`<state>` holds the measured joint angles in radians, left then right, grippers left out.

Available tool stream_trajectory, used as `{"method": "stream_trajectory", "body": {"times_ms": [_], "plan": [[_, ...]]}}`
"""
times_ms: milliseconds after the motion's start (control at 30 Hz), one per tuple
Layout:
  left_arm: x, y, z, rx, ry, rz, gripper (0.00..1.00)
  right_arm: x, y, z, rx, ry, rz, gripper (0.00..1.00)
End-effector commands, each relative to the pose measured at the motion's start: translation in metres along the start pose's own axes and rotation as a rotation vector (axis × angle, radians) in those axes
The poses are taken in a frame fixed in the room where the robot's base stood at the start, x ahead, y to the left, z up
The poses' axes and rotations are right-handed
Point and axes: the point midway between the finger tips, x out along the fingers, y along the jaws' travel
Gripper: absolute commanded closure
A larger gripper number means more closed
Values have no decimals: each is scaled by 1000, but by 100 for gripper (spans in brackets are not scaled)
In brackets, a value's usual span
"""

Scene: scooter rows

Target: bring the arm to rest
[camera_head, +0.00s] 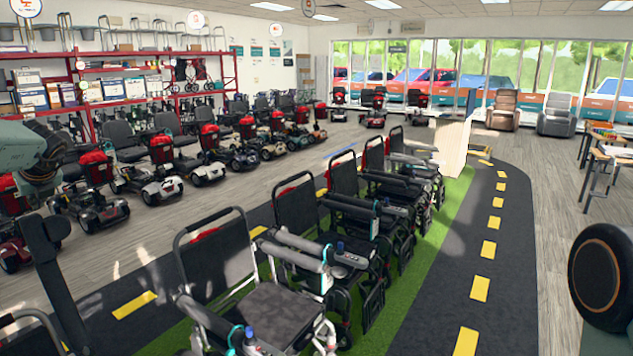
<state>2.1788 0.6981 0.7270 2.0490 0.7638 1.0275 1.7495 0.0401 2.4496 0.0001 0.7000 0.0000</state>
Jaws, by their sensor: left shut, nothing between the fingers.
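My left gripper (44,160) shows at the left edge of the head view, dark and grey-green. It is shut with nothing between its fingers. It hangs in the air in front of the scooter rows, touching nothing that I can make out. Its fingertips are hard to tell apart from the dark scooters behind. My right gripper is not in view.
A row of black folding wheelchairs (268,306) stands on a green strip ahead. Red and black scooters (146,163) line the left, before red shelves (130,55). A dark road strip (482,262) with yellow dashes runs clear on the right. Armchairs (557,113) stand far back.

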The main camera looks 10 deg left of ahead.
Motion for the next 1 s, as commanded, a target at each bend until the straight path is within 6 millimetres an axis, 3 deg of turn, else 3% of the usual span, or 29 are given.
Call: {"method": "stream_trajectory", "body": {"times_ms": [133,267,467,567,667,767,1000], "plan": [[0,0,1,54,-2,0,100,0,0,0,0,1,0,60],[5,4,2,246,-36,32,100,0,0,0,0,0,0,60],[14,2,-22,580,-56,83,100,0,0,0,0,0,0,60],[17,-6,-45,800,-68,104,100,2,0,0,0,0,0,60],[23,-20,-83,1084,-84,120,100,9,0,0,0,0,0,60],[30,-40,-141,1442,-114,122,100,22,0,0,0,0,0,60],[37,-75,-297,2217,-230,50,100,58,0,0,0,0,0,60]]}}
